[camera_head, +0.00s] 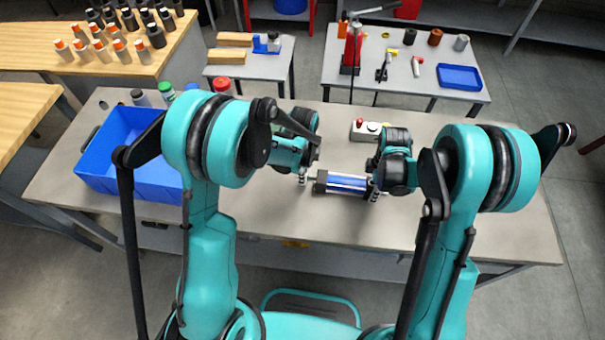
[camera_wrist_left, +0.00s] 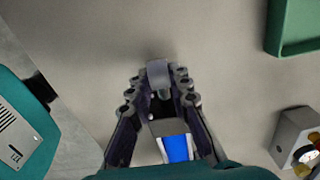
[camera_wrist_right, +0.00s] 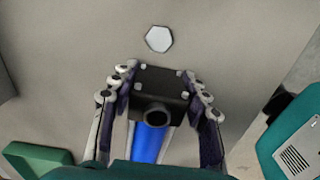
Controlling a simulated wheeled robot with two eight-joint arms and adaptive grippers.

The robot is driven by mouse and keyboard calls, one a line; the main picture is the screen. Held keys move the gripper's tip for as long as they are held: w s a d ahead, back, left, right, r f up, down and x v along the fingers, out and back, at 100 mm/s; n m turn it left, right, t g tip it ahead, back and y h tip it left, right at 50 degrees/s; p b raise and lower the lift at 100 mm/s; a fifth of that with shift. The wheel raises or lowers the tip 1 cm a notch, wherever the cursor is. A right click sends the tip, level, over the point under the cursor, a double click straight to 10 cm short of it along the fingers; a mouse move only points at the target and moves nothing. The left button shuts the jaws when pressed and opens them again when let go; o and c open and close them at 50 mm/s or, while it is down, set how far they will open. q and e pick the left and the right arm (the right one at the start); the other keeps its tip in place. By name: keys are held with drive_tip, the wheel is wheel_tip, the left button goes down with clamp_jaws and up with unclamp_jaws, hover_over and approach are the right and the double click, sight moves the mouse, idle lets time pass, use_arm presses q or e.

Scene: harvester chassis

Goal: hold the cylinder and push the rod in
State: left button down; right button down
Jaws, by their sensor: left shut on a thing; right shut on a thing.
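The cylinder (camera_head: 346,184) has a blue body and black end caps and lies sideways just above or on the grey table; the gap is unclear. My right gripper (camera_head: 376,193) is shut on its right end. In the right wrist view the fingers (camera_wrist_right: 158,82) flank the black end cap (camera_wrist_right: 160,95), with the blue body behind. My left gripper (camera_head: 304,178) is at the left end, shut on the rod. In the left wrist view the grey rod end (camera_wrist_left: 158,74) sits between the fingertips (camera_wrist_left: 160,84), close to the cylinder's near cap. The rod's length is mostly hidden.
A blue bin (camera_head: 105,165) stands on the table's left. Bottles with green and red caps (camera_head: 221,85) stand behind it. A button box (camera_head: 368,129) is behind the cylinder. A pale hexagonal piece (camera_wrist_right: 158,39) shows beyond the right fingertips. The table front is clear.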

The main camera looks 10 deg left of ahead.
use_arm(q)
drive_tip(key=shift+d, duration=1.2)
use_arm(e)
drive_tip(key=shift+a, duration=0.1)
idle(0.4)
use_arm(q)
drive_tip(key=c, duration=1.3)
unclamp_jaws()
